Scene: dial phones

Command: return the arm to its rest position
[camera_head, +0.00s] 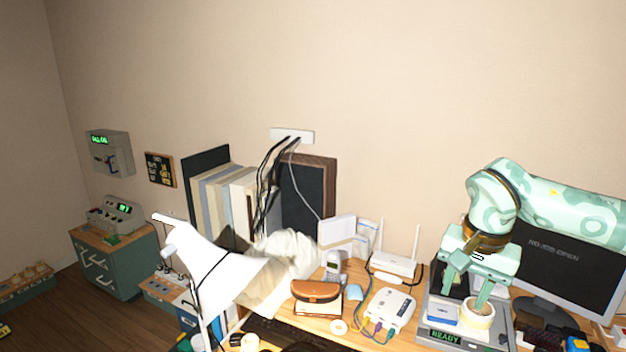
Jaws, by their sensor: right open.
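My right arm comes in from the right edge, pale green with darker patches. Its gripper (465,298) points down over the grey device (497,340) with a green READY display at the desk's right. The two fingers are apart. One finger is close to a cream round cup-like thing (477,317) on the device; I cannot tell whether they touch. A blue and white box (444,314) lies just below and left of the fingers. Nothing is seen held. My left gripper is not in view.
A monitor (572,268) stands behind and right of my right arm. A white router (394,264), a phone (333,266), a brown case (316,291) and a white cable box (390,308) crowd the desk. A white lamp (212,268) stands left. The wall space above is clear.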

